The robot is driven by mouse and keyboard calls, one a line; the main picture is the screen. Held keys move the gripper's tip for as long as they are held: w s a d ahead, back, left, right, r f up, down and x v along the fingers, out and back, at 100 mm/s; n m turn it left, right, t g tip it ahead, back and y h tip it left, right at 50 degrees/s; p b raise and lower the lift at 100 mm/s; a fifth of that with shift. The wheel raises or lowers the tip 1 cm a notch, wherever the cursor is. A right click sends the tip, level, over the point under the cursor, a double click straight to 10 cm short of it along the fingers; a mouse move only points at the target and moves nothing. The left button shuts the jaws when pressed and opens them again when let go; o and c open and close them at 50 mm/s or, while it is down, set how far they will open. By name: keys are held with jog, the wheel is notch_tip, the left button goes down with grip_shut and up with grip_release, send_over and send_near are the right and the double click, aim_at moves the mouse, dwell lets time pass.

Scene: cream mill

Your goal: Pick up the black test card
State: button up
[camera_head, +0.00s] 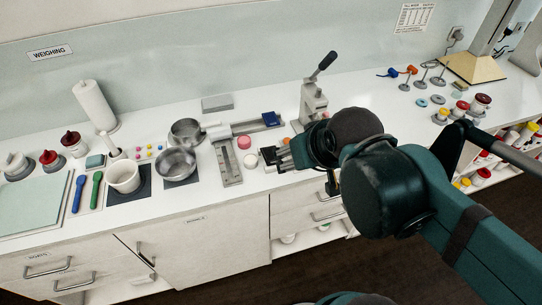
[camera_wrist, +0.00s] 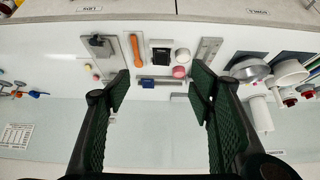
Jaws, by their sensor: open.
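The black test card (camera_wrist: 160,56) lies on the counter in the wrist view, seen beyond and between my fingers. Its dark shape also shows in the head view (camera_head: 267,156), just left of my gripper. A pale edge shows around it, so I cannot tell exactly what it rests on. A white round piece (camera_wrist: 182,55) and a pink round piece (camera_wrist: 179,72) stand beside it. My gripper (camera_wrist: 160,88) is open and empty, above the counter and apart from the card. In the head view my arm hides the counter just right of the card.
An orange-handled tool (camera_wrist: 136,50) lies close to the card on one side. A grey gauge (camera_head: 228,162) lies on the other. A blue block (camera_head: 270,118) sits on a grey rail behind. A lever press (camera_head: 312,100) stands tall at the back. Metal pans (camera_head: 178,162) are left.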

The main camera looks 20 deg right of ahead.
jog(key=shift+w, duration=0.1)
jog(key=g+y+p, duration=0.1)
jog(key=g+p, duration=0.6)
jog(key=p, duration=0.2)
send_over(271, 155)
jog(key=s+d, duration=0.1)
jog(key=d, duration=0.1)
notch_tip(271, 155, down, 11)
jog(key=shift+w+a+f+p, duration=0.1)
jog(key=shift+f+p, duration=0.15)
jog(key=shift+f, duration=0.2)
jog(key=shift+w+a+f+p, duration=0.1)
jog(key=shift+f+p, duration=0.1)
jog(key=shift+f, duration=0.25)
jog(key=shift+f, duration=0.15)
jog(key=shift+a+f, duration=0.15)
jog(key=shift+f, duration=1)
jog(key=shift+f, duration=0.2)
